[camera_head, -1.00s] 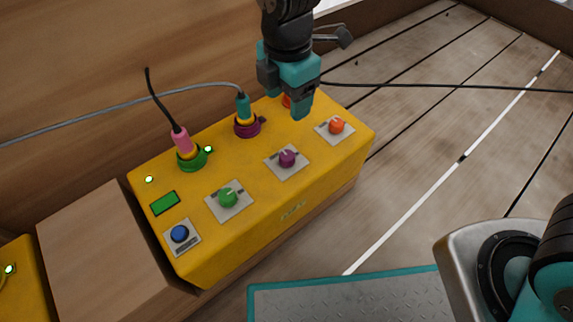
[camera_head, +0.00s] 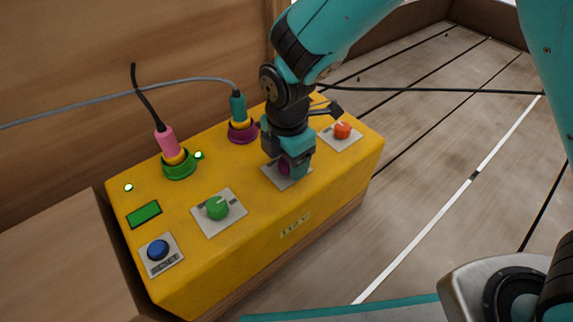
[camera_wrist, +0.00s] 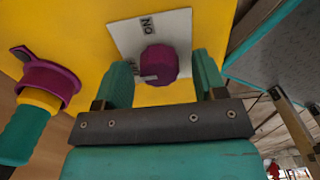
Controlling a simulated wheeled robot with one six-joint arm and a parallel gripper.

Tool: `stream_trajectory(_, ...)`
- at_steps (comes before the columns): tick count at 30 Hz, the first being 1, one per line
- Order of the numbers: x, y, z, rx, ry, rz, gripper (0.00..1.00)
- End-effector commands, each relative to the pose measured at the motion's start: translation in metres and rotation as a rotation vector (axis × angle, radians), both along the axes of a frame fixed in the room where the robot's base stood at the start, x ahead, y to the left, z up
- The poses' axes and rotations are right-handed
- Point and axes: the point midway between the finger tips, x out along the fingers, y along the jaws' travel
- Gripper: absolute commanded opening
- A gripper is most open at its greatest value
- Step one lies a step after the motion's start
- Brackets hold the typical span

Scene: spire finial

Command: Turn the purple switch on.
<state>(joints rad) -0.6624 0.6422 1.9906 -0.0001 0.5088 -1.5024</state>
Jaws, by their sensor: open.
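The purple switch (camera_head: 285,168) is a round knob on a grey-white plate (camera_head: 273,173) on top of the yellow box (camera_head: 245,215). In the wrist view the purple switch (camera_wrist: 158,64) sits between my two fingertips, with "ON" printed on its plate to one side and another partly hidden label by the knob's pale pointer mark. My gripper (camera_head: 288,167) is down over the switch, with its fingers open on either side. It also shows in the wrist view (camera_wrist: 163,80), where small gaps appear between fingers and knob.
On the box stand a green switch (camera_head: 217,207), an orange switch (camera_head: 342,130) and a blue button (camera_head: 158,250). A pink plug (camera_head: 166,140) and a teal plug (camera_head: 238,106) with cables stand behind, in green and purple sockets. A green indicator light (camera_head: 198,155) is lit.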

Motion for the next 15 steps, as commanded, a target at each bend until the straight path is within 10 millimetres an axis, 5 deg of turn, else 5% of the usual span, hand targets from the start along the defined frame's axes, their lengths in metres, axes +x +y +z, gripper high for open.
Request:
stream_trajectory(9,0.0,0.0001,-0.0025,0.0,0.0,0.0,0.64)
stream_trajectory(15,-0.0001,0.0001,-0.0025,0.0,0.0,0.0,0.21)
